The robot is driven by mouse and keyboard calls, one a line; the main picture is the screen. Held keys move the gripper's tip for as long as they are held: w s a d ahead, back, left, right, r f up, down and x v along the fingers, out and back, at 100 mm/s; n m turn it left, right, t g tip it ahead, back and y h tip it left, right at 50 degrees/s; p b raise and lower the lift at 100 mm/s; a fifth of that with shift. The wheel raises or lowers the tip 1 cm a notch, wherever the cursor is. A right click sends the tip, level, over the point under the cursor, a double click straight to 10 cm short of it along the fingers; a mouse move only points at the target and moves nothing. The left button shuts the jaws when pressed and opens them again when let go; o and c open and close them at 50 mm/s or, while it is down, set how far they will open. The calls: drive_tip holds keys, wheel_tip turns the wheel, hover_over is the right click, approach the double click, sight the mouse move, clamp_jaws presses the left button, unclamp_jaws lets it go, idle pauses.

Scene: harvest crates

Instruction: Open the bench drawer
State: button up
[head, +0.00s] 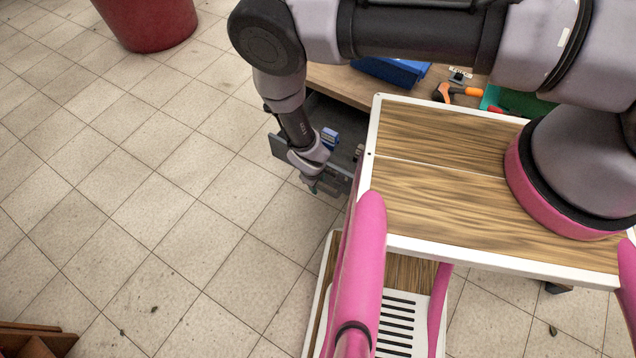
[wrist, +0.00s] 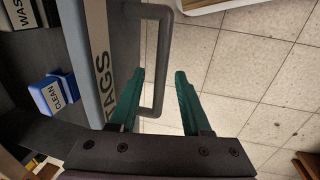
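The bench drawer (head: 283,148) is pulled out from under the bench top, with its dark interior showing. In the wrist view its grey front (wrist: 98,50) carries a label reading "TAGS". The grey bar handle (wrist: 161,60) stands out from that front. My gripper (wrist: 160,75) has two green fingers, one on each side of the handle bar. The left finger reaches inside the handle loop, the right one is outside. Gaps show beside the bar, so the gripper looks open and not clamped. In the head view my gripper is at the drawer front, its fingertips partly hidden.
A blue box (wrist: 58,93) labelled "CLEAN" lies in the drawer. On the bench top (head: 340,86) are a blue bin (head: 392,70) and an orange-handled tool (head: 458,92). A red bucket (head: 150,20) stands at the back left. Tiled floor left of the drawer is clear.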

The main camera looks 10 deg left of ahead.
drive_tip(key=shift+r, duration=0.1)
wheel_tip(320, 180, up, 10)
drive_tip(key=s, duration=0.2)
drive_tip(key=shift+a+r, duration=0.2)
drive_tip(key=shift+a, duration=0.15)
idle(0.3)
